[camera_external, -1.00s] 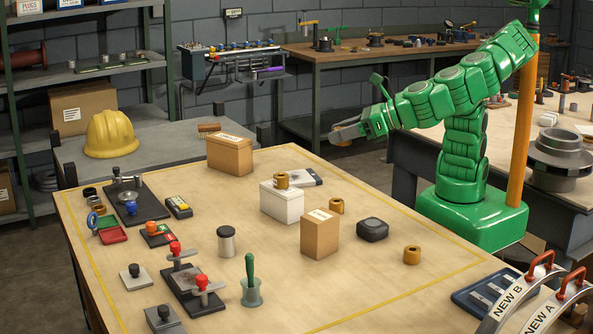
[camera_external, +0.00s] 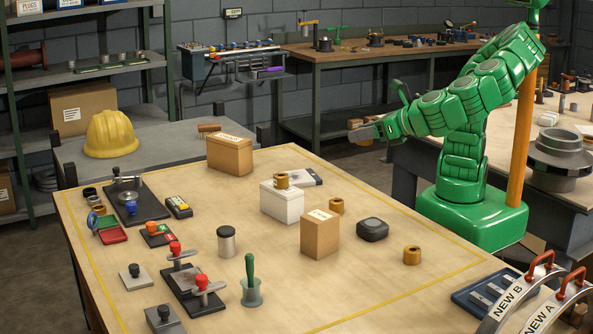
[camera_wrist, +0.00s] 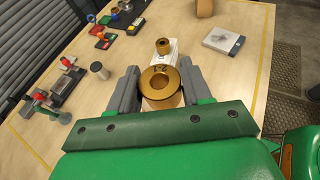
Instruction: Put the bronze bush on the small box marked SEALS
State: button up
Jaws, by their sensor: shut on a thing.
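My gripper (camera_wrist: 160,88) is shut on a bronze bush (camera_wrist: 160,76), a thick ring with a dark hole and small marks on its upper face. In the external view my gripper (camera_external: 361,133) is in the air beyond the table's far right edge, with the bush (camera_external: 366,142) partly hidden below it. Two small cardboard-coloured boxes carry labels too small to read: a nearer one (camera_external: 320,236) and a longer one (camera_external: 230,157) at the back. A white box (camera_external: 282,205) has another bronze bush (camera_external: 282,180) on top. I cannot tell which box is marked SEALS.
Two loose bronze bushes (camera_external: 336,206) (camera_external: 412,255) and a dark rounded case (camera_external: 372,229) stand near the boxes. A metal canister (camera_external: 226,241) and a green-handled tool (camera_external: 251,284) are further left. The table's right margin is mostly clear.

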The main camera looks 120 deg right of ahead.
jog(key=f, duration=0.1)
send_over(320, 214)
jog(key=s, duration=0.1)
notch_tip(320, 214, down, 9)
jog(key=shift+s+r, duration=0.1)
jog(key=shift+r, duration=0.05)
jog(key=shift+w+f, duration=0.7)
jog(key=shift+f, duration=0.1)
jog(key=shift+a+f, duration=0.1)
jog(key=shift+f, duration=1.45)
jog(key=shift+f, duration=0.15)
jog(key=o, duration=1.3)
